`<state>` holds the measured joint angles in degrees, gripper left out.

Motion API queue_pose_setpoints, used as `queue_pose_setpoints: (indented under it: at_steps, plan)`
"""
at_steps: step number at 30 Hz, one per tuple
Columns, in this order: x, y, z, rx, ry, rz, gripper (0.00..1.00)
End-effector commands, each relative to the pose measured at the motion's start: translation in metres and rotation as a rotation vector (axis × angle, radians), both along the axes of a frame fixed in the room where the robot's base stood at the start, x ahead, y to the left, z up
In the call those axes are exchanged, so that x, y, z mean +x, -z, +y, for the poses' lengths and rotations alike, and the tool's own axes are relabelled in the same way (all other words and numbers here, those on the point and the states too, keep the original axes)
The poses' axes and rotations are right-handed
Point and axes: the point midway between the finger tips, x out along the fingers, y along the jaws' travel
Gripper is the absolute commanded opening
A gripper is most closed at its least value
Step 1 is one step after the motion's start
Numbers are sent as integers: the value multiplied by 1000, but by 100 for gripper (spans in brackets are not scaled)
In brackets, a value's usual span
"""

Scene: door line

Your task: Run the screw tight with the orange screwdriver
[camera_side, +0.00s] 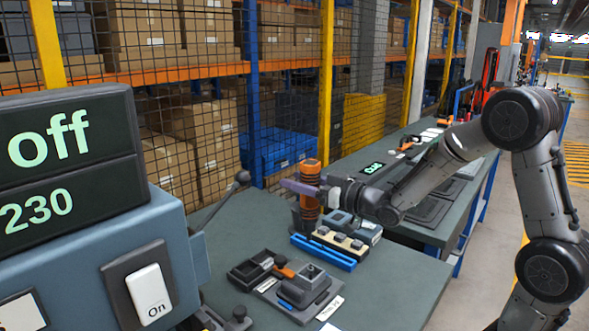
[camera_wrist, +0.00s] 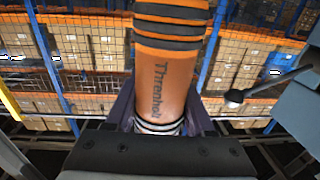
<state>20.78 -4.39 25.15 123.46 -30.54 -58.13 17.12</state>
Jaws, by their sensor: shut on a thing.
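The orange screwdriver (camera_side: 310,204) stands upright in the side view, an orange body with black bands. My gripper (camera_side: 303,187) comes in from the right with its purple fingers around the upper part of the body. In the wrist view the screwdriver (camera_wrist: 165,72) fills the middle, with dark lettering on its side. My gripper (camera_wrist: 160,112) is shut on it, one finger on each side. The screwdriver's lower end is hidden or too small to make out, so I cannot tell whether it rests on anything. I cannot make out the screw in either view.
A grey fixture (camera_side: 308,287) and a black tray (camera_side: 250,269) lie on the green bench (camera_side: 385,290). A blue rail (camera_side: 322,252) and a cream block rack (camera_side: 340,240) stand near the screwdriver. A control box (camera_side: 150,262) reading "off" and "230" fills the left foreground.

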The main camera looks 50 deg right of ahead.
Motion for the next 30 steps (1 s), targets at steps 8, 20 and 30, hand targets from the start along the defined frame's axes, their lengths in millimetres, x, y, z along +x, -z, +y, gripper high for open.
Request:
queue_pose_setpoints:
  at_steps: [8, 20, 30]
  plan:
    - [-18, 2, 14, 1, -20, -7, 0]
    - [-17, 37, 14, 1, -19, -5, 0]
    - [-17, 55, 13, 0, -18, -9, 0]
